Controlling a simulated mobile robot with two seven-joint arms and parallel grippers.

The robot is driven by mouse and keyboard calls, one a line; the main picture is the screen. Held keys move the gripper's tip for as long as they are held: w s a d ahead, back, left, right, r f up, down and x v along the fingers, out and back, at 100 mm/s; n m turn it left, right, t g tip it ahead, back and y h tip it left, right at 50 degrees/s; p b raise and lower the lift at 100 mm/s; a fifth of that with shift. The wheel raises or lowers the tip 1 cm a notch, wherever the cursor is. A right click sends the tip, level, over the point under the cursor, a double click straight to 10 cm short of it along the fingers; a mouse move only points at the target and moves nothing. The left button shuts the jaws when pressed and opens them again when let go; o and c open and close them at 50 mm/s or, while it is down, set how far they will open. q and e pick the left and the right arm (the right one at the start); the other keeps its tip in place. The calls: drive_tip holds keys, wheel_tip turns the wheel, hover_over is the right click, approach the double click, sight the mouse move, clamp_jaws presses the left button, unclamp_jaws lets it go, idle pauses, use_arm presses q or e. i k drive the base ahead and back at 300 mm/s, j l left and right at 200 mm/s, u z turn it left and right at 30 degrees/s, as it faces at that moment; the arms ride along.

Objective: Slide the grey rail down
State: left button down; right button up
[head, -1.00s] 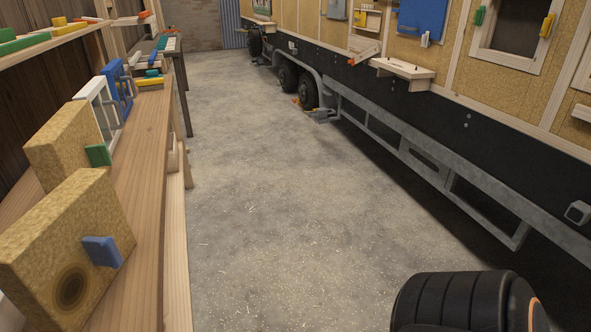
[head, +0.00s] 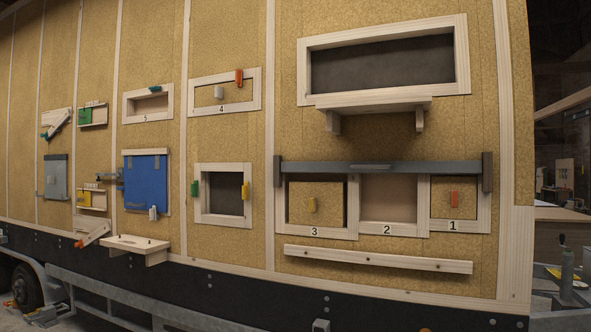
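The grey rail (head: 405,167) is a long horizontal bar across the top of the three numbered compartments on the trailer wall, with a small grip piece near its middle. Its ends meet two dark upright guides, the left one (head: 277,171) and the right one (head: 487,172). Neither of my grippers shows in the head view.
A wooden shelf (head: 373,104) juts out above the rail, under a long dark window. A wooden strip (head: 376,259) runs below the compartments. A blue panel (head: 146,184) and a small shelf (head: 136,248) are further left. A workbench (head: 560,214) stands beyond the trailer's right edge.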

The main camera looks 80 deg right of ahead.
sight(446, 166)
drive_tip(key=z, duration=2.95)
